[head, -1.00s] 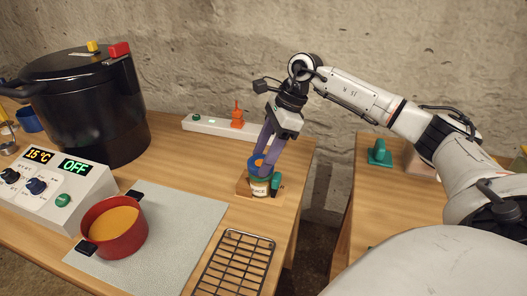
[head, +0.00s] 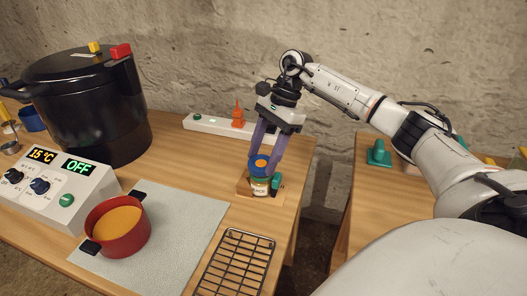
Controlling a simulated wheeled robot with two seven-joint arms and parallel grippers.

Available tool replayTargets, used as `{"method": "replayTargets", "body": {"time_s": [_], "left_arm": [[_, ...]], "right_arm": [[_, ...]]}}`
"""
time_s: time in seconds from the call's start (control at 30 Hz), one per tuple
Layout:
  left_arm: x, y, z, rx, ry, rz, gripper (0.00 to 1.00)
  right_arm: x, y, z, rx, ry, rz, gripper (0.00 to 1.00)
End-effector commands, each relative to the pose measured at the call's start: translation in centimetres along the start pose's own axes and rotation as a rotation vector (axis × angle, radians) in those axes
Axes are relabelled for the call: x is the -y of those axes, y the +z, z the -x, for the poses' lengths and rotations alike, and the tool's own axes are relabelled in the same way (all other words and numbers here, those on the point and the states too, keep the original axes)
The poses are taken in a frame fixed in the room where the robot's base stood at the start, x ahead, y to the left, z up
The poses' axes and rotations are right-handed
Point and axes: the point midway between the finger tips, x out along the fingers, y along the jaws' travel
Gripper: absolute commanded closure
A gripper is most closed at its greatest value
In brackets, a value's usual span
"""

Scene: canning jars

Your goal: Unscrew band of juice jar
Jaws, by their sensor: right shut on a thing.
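The juice jar (head: 259,188) is a small jar with a white label, standing upright on a small wooden holder (head: 243,187) near the right edge of the table. Its top carries a blue band (head: 258,161) with an orange centre. A green clamp piece (head: 276,182) of the holder stands at its right side. My right gripper (head: 261,160) reaches down from above with its purple fingers on either side of the band, shut on it. The far finger is partly hidden. My left gripper is not in view.
A black pot (head: 85,105), a control box (head: 55,180) and a red pan (head: 117,226) on a grey mat (head: 190,225) stand to the left. A wire rack (head: 236,262) lies in front. A white strip (head: 205,127) with an orange piece (head: 238,115) lies behind. A gap separates the second table (head: 372,200).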

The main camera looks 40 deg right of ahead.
Motion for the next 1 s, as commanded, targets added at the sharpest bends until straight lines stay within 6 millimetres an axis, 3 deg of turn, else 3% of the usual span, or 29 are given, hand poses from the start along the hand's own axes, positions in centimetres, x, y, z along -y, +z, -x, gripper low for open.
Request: {"method": "replayTargets", "body": {"time_s": [0.43,1.0], "left_arm": [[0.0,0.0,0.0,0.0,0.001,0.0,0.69],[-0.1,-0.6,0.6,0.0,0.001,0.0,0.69]], "right_arm": [[0.3,0.1,-0.2,0.0,0.15,0.349,0.74],[0.2,0.5,1.1,-0.001,0.154,0.366,0.74]]}}
